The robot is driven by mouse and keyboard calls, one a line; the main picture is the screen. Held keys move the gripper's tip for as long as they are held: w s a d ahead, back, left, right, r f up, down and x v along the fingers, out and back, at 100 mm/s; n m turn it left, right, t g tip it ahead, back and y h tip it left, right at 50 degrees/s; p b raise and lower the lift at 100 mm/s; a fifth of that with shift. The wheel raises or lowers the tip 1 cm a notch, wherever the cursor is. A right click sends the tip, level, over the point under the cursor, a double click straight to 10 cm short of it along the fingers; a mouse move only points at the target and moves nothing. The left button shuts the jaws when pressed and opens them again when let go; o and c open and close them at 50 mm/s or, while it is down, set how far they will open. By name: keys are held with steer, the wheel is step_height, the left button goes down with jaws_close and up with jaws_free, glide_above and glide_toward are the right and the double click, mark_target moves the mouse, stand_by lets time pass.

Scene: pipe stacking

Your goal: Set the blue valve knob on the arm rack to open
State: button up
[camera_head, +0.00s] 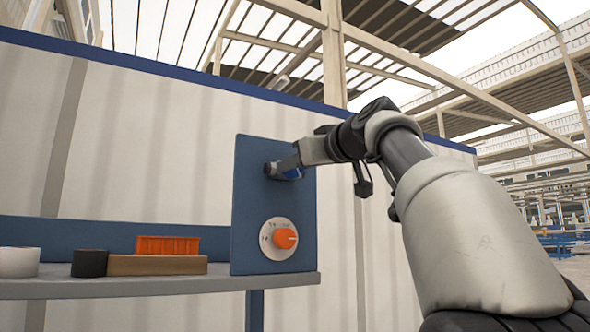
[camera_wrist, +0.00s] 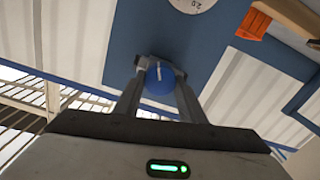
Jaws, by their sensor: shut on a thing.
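The blue valve knob (camera_wrist: 159,80) is mounted on the upper part of the blue panel (camera_head: 249,190) of the rack. It is a round knob with a white line on its face. In the wrist view the line points nearly straight up, slightly tilted. My gripper (camera_wrist: 159,72) is shut on the knob, with one finger on each side of it. In the head view my gripper (camera_head: 283,168) reaches the panel from the right and hides most of the knob, leaving a bit of blue visible. I cannot read any open or closed marks around the knob.
An orange knob (camera_head: 285,238) on a round white dial sits below on the same panel. A grey shelf (camera_head: 160,287) to the left holds an orange crate (camera_head: 168,245), a wooden block (camera_head: 155,265), a black cylinder (camera_head: 90,263) and a white cylinder (camera_head: 19,262). A pale wall stands behind.

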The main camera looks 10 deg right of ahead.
steer(key=n+b, duration=0.2)
steer(key=n, duration=1)
steer(key=shift+a+f+n, duration=0.1)
steer(key=shift+n, duration=0.2)
steer(key=shift+b, duration=0.3)
steer(key=o, duration=1)
steer(key=shift+o, duration=0.2)
steer(key=shift+s, duration=0.15)
steer(key=b+v, duration=0.5)
steer(key=v, duration=1.2)
steer(key=shift+s, duration=0.1)
